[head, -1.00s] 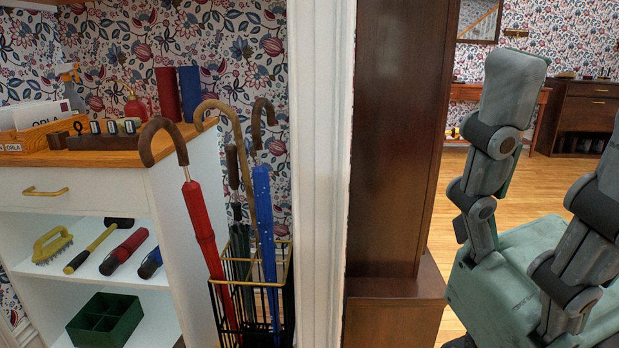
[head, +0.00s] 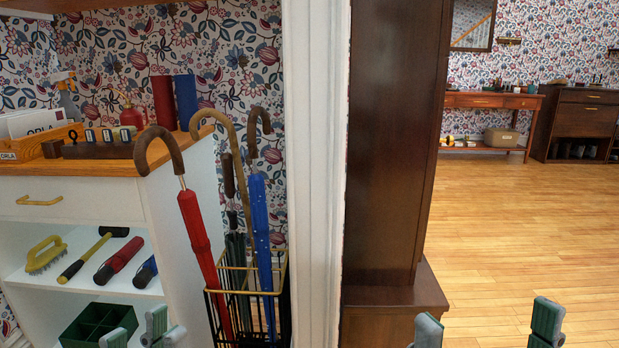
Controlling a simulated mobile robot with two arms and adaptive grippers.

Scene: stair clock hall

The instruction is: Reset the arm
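My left gripper (head: 138,335) shows at the bottom left edge, in front of the white shelf unit. Only its grey-green fingertips are in view, with a gap between them and nothing held. My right gripper (head: 487,330) shows at the bottom right, over the wooden floor. Its two fingertips stand wide apart with nothing between them. The rest of both grippers and both arms is below the picture.
The white shelf unit (head: 186,230) holds a brush, a hammer and a green divided box (head: 98,322). A wire umbrella stand (head: 246,275) is beside it. A white door post (head: 315,180) and dark wooden cabinet (head: 395,150) stand mid-view. The floor (head: 530,230) at right is clear.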

